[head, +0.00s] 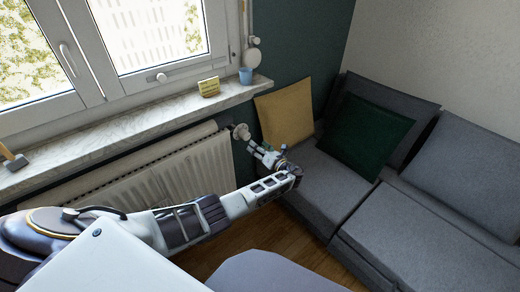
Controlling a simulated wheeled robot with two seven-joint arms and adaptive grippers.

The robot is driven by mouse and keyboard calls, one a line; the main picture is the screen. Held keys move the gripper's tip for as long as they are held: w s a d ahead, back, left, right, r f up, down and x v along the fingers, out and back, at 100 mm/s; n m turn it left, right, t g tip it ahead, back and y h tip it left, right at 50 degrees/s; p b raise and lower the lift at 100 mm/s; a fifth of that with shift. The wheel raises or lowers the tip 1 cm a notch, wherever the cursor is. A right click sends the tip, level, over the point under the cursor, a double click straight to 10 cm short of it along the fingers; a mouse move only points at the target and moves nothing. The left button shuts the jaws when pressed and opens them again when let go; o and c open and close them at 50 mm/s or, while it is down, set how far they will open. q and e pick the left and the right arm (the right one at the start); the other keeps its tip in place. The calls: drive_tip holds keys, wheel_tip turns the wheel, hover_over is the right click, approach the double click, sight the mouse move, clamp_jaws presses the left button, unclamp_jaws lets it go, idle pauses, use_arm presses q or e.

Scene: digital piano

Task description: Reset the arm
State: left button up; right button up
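My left arm reaches in from the lower left of the head view. Its gripper (262,152) is at the end of the arm, in front of the right end of the radiator (165,170) and close to a white radiator knob (241,132). The gripper is small in the picture, and I cannot tell whether its fingers are open or shut, or whether it touches the knob. I see nothing clearly held in it. My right gripper is not in view.
A grey sofa (400,240) with a yellow cushion (286,112) and a dark green cushion (365,135) stands at the right. Wooden floor (285,235) shows between.

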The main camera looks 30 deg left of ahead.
use_arm(q)
drive_tip(key=shift+s+d, duration=0.2)
drive_tip(key=shift+d, duration=0.25)
idle(0.5)
